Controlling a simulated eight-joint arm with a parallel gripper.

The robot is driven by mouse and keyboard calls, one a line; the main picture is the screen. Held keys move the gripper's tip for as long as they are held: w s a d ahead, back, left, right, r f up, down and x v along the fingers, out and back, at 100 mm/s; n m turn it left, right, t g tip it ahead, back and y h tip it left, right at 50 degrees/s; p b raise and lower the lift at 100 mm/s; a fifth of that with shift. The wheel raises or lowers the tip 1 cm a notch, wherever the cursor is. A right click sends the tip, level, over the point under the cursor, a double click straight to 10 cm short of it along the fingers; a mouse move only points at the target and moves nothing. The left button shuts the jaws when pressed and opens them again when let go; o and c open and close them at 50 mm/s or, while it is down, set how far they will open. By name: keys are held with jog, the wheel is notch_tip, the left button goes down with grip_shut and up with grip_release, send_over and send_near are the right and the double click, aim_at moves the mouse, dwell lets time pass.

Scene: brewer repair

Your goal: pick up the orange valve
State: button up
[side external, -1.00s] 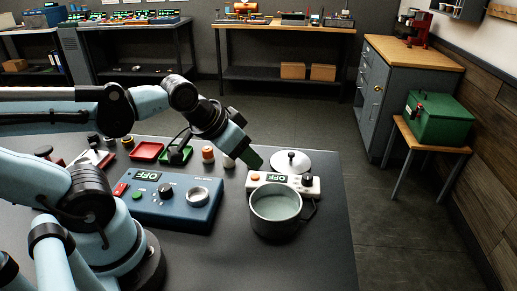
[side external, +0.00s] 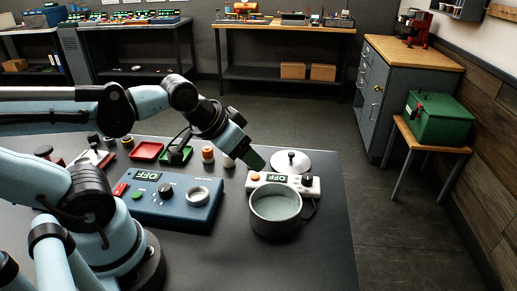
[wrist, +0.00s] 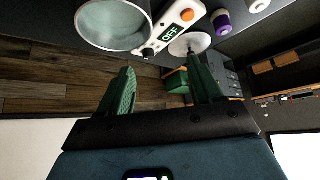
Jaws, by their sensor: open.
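I cannot pick out an orange valve with certainty. A small orange-brown cylinder (side external: 207,154) with a pale band stands on the dark table, left of my gripper, in the side view. My gripper (side external: 256,161) is over the table near the white control box and the metal pot, touching nothing that I can see. In the wrist view my gripper (wrist: 165,82) has its two green fingers wide apart with nothing held between them.
A metal pot (side external: 275,226) stands before a white box (side external: 292,190) reading OFF, with an orange button. A round lid (side external: 292,160) lies behind it. A blue unit (side external: 170,208), also OFF, red tray (side external: 148,151) and green tray (side external: 178,155) are left. Right of the table is floor.

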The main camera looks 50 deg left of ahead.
jog(key=w+a+n+g+y, duration=0.1)
jog(key=w+a+g, duration=0.25)
jog(key=a, duration=0.85)
jog(key=n+g+h, duration=0.1)
jog(key=g, duration=0.3)
send_over(206, 149)
jog(key=f, duration=0.2)
jog(key=shift+t, duration=0.25)
notch_tip(206, 149, down, 12)
jog(key=shift+r, duration=0.2)
grip_shut()
jog(key=shift+r, duration=0.15)
